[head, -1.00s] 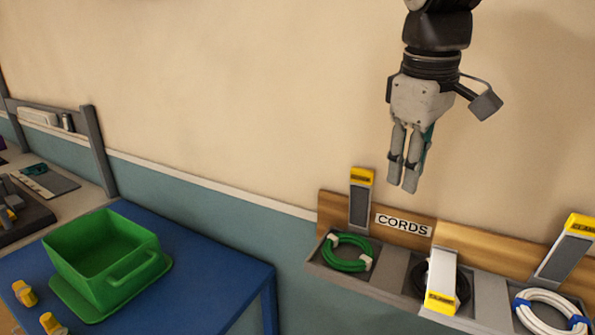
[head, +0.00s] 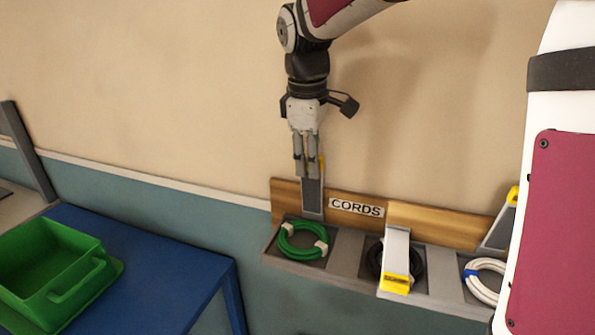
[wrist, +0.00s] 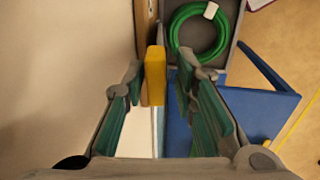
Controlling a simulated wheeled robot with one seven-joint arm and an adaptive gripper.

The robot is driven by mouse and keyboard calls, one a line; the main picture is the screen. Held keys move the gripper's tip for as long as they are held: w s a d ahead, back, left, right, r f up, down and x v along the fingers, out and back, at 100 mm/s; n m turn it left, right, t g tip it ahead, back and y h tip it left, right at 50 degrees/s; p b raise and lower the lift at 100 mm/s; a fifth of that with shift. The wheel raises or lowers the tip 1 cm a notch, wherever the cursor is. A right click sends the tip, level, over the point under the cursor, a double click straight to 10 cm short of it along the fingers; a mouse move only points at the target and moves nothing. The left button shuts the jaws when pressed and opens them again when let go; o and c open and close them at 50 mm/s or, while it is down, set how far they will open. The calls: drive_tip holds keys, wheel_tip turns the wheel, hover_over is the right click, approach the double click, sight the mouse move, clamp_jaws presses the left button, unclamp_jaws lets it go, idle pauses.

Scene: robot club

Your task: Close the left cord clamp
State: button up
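The left cord clamp (head: 313,196) stands upright against the wooden board, a grey lever with a yellow tip, behind the green coiled cord (head: 303,241). My gripper (head: 306,172) points down in front of the clamp's upper end and partly hides it in the head view. In the wrist view, the clamp's yellow tip (wrist: 155,75) lies between the fingertips of my gripper (wrist: 159,78), with a gap on either side. The fingers are apart and not closed on it. The green cord also shows in the wrist view (wrist: 198,30).
The middle clamp (head: 397,262) is folded down over a black cord. The right clamp (head: 499,230) is upright behind a white cord (head: 484,281), partly hidden by my arm. A blue table (head: 160,262) with a green bin (head: 50,265) stands at left.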

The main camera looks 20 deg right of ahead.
sight(311, 184)
drive_tip(key=shift+w+d+f, duration=0.15)
drive_tip(key=shift+f, duration=0.9)
drive_tip(key=shift+w+d+f, duration=0.1)
drive_tip(key=shift+f, duration=0.9)
